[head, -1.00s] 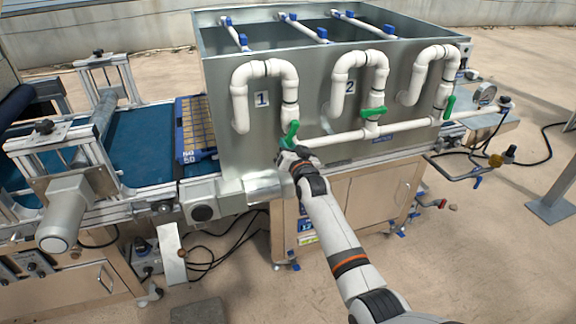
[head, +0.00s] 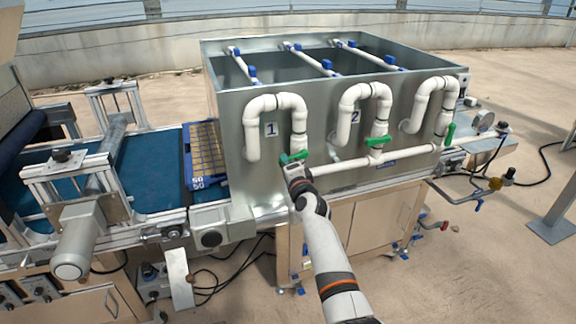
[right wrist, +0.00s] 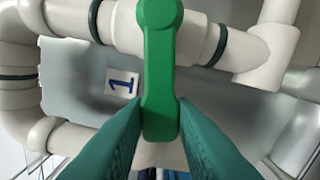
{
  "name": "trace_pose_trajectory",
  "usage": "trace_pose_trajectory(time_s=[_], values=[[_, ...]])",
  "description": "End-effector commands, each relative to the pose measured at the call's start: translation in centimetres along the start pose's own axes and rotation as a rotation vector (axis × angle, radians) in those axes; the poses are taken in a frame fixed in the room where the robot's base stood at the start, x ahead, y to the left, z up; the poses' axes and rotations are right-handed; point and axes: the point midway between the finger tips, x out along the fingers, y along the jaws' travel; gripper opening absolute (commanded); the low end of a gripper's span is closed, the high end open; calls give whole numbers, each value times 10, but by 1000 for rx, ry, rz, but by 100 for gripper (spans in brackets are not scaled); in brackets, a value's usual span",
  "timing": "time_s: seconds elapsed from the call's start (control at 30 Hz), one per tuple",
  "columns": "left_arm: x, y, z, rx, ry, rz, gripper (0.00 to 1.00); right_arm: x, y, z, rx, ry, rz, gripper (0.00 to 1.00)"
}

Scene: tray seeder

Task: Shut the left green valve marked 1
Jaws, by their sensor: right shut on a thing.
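The left green valve (head: 296,156) sits on the white pipe below the label 1 (head: 271,129) on the metal tank. Its handle lies roughly level, across the upright pipe. My right gripper (head: 288,166) is at the handle's left end. In the right wrist view the green handle (right wrist: 160,75) runs down between the two teal fingers of my right gripper (right wrist: 160,115), which are shut on its near end. The label 1 (right wrist: 122,84) shows left of the handle there. My left gripper is not in view.
A second green valve (head: 378,141) stands by the label 2 (head: 355,116), and a third green handle (head: 450,134) is farther right. White pipes (head: 345,160) run along the tank front (head: 228,120). A blue conveyor (head: 150,170) with a seed tray (head: 207,150) is at the left.

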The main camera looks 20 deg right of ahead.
Motion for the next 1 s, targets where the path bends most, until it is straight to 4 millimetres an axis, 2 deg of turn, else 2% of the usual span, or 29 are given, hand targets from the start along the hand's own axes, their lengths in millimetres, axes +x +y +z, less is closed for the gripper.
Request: trace_pose_trajectory(time_s=[0.4, 0.97, 1.0], values=[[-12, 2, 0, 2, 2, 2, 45, 0, 13, 0, 199, 2, -1, 0], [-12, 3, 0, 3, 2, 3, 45, 0, 14, 1, 232, 1, 1, 0], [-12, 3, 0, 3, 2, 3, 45, 0, 14, 1, 232, 1, 1, 26]])
